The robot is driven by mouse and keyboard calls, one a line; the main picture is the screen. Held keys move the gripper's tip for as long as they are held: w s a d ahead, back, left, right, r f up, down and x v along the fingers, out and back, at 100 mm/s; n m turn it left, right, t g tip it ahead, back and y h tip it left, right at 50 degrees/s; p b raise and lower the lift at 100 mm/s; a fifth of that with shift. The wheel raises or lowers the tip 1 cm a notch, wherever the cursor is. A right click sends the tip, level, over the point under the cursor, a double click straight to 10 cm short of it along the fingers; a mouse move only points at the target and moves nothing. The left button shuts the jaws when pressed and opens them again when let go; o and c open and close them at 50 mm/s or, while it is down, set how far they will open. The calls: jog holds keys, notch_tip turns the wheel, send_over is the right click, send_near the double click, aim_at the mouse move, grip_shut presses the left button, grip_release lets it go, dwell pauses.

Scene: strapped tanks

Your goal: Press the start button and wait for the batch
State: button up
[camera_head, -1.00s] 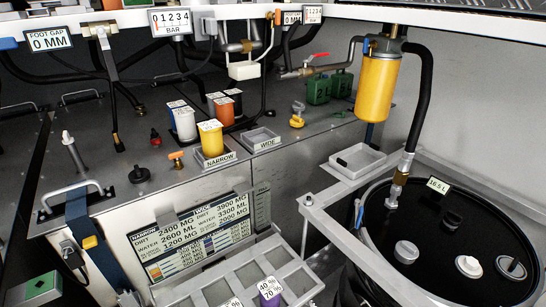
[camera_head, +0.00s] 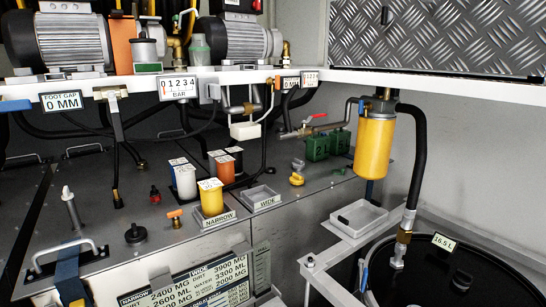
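No start button can be made out for sure in the head view. A dark box with a small red part (camera_head: 257,5) is cut off by the top edge. A scale sign marked BAR (camera_head: 178,87) and a FOOT GAP sign reading 0 MM (camera_head: 61,101) hang on the white shelf edge. Two grey finned motors (camera_head: 72,42) (camera_head: 235,40) stand on the shelf. A black tank lid tagged 16.5 L (camera_head: 485,275) is at the lower right, partly cut off. My gripper is not in view.
The white shelf (camera_head: 440,84) spans the view above a grey bench top. Yellow, white, black and orange containers (camera_head: 211,197) stand mid-bench near trays marked NARROW and WIDE. A yellow filter (camera_head: 375,145) with a black hose hangs at right. A checker-plate box (camera_head: 440,38) sits above.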

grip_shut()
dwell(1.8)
